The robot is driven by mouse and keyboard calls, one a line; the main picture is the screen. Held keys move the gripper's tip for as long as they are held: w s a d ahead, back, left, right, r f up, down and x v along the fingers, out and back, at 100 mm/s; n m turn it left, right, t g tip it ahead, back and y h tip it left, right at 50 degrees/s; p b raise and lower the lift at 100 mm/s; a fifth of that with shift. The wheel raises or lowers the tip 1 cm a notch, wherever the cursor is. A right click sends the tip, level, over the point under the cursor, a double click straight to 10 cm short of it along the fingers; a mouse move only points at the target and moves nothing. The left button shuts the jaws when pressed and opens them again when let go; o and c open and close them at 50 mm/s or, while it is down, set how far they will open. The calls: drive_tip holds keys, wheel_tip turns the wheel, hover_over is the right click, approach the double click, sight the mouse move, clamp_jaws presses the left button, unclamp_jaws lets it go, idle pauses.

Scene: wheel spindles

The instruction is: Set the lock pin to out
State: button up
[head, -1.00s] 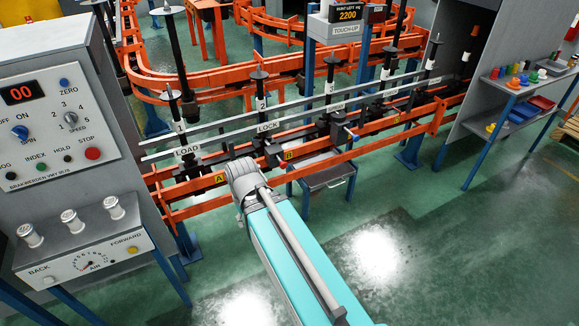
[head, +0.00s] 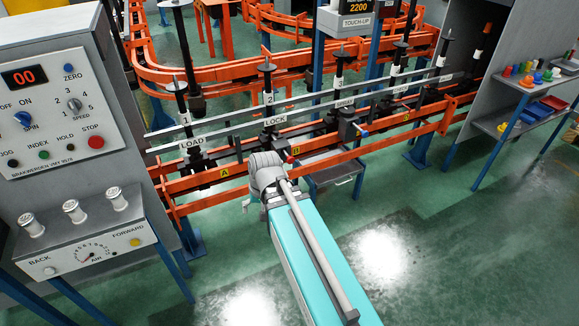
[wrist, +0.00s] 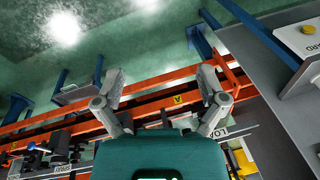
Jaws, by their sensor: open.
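The LOCK label (head: 275,121) is on the grey rail at station 2 in the head view. A small red knob (head: 290,159) shows just below it, by the orange rail, partly covered by my wrist. I cannot tell for certain that it is the lock pin, nor its position.
The control panel (head: 60,110) stands at the left. Orange rails (head: 195,205) run across in front of the spindles. A fixture with a blue-tipped handle (head: 363,132) is right of my wrist. A shelf (head: 535,85) with coloured parts is far right. The green floor in front is clear.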

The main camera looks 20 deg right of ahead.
drive_tip(key=w+d+f+m+t+y+b, duration=0.1)
drive_tip(key=w+f+m+t+y+b, duration=0.25)
drive_tip(key=w+f+m+b, duration=0.5)
drive_tip(key=m+t+h+b, duration=0.5)
drive_tip(key=m+t+b, duration=0.8)
drive_tip(key=m+b, duration=1.45)
approach(291, 161)
drive_tip(key=s+n+b, duration=0.2)
drive_tip(key=s, duration=0.1)
drive_tip(key=shift+d+f+y, duration=0.2)
drive_tip(key=shift+d+y, duration=0.05)
drive_tip(key=shift+n, duration=0.3)
drive_tip(key=w, duration=1.3)
drive_tip(key=shift+w+a, duration=0.2)
drive_tip(key=shift+w, duration=0.15)
drive_tip(key=shift+c, duration=0.2)
